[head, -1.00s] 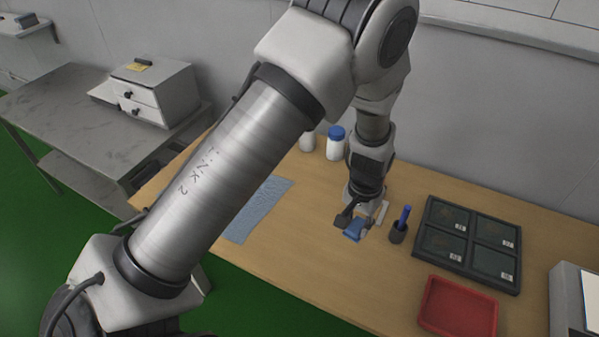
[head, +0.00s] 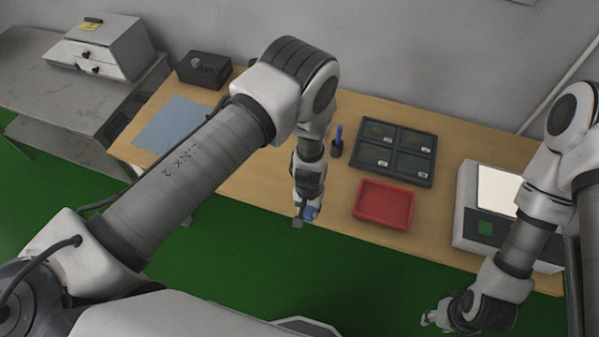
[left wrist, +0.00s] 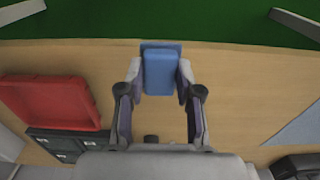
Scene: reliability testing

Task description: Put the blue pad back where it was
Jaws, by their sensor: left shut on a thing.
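The blue pad (left wrist: 160,74) is between the fingertips of my left gripper (left wrist: 160,70) in the left wrist view, near the table's front edge. A darker blue flat part shows at its far end. In the head view my left gripper (head: 304,216) points down at the front edge, and the pad (head: 312,212) shows partly behind its fingers. The gripper is shut on the pad. I cannot tell whether the pad touches the table. My right gripper (head: 436,318) is low at the right, over the green floor, clear of the table; its jaws are too small to judge.
A red tray (head: 383,227) lies right of the left gripper. Behind it are a black four-compartment tray (head: 394,152) and a dark cup with a blue pen (head: 337,149). A white device (head: 482,232) stands right. A blue-grey mat (head: 172,124) lies left; a black box (head: 203,70) stands behind.

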